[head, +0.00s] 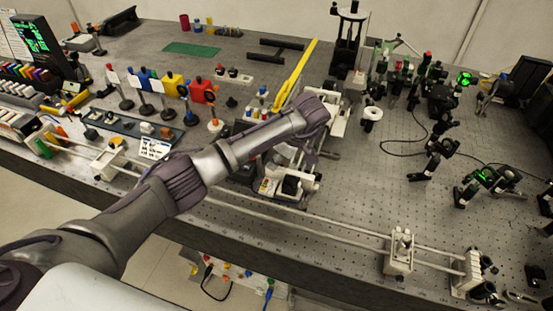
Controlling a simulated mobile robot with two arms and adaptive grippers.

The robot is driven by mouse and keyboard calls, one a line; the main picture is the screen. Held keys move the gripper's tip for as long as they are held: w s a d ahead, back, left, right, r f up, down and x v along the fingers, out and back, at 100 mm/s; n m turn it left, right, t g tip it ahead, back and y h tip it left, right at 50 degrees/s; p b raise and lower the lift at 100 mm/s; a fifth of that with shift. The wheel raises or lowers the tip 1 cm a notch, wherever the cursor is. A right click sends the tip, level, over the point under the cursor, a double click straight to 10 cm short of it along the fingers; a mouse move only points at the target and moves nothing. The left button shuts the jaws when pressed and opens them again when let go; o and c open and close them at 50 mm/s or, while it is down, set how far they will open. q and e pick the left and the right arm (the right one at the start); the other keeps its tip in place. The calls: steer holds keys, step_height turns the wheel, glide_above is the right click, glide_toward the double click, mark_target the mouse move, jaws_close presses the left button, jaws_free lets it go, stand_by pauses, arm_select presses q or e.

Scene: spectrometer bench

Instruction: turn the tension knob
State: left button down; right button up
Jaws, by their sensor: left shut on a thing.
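My left arm reaches in from the left across the bench, and its wrist bends down over a white and grey bench device (301,186). My left gripper (302,160) is low at this device, shut on a small part of it. The wrist and fingers mostly hide that part, so I cannot make out the tension knob clearly. A dark block and small coloured buttons show on the front of the device, just below the gripper. My right gripper is not in view.
A long white double rail (330,231) with a carriage (400,250) runs along the bench's front. Optical mounts and cables (400,150) crowd the right; coloured holders (172,85) stand left. Perforated bench top (355,190) is bare to the right.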

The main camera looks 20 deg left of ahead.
arm_select(q)
steer(key=shift+m, duration=0.3)
steer(key=m+b, duration=0.1)
steer(key=m+t+b, duration=0.1)
steer(key=shift+s+a+f+m, duration=0.1)
steer(key=shift+a+m, duration=0.05)
steer(key=shift+m, duration=0.15)
steer(key=m+t+h+b, duration=0.1)
steer(key=m+b, duration=0.2)
steer(key=m+t+h+b, duration=0.1)
steer(key=m+b, duration=0.2)
steer(key=b, duration=0.1)
steer(key=m+h+b, duration=0.1)
steer(key=m+b, duration=0.2)
steer(key=b, duration=0.1)
steer(key=shift+s+a+f+m+t, duration=0.15)
steer(key=shift+s+a+m+t, duration=0.15)
steer(key=shift+a+m+t, duration=0.1)
steer(key=shift+m+h+b, duration=0.5)
steer(key=shift+m+b, duration=0.5)
steer(key=shift+m, duration=0.2)
steer(key=shift+a+r+m+h+b, duration=0.1)
steer(key=shift+r+m+h+b, duration=0.15)
steer(key=shift+m+h+b, duration=0.7)
steer(key=shift+m+y, duration=0.35)
steer(key=shift+y, duration=0.1)
steer(key=c, duration=1)
jaws_free()
steer(key=shift+c, duration=0.2)
steer(key=shift+r, duration=0.1)
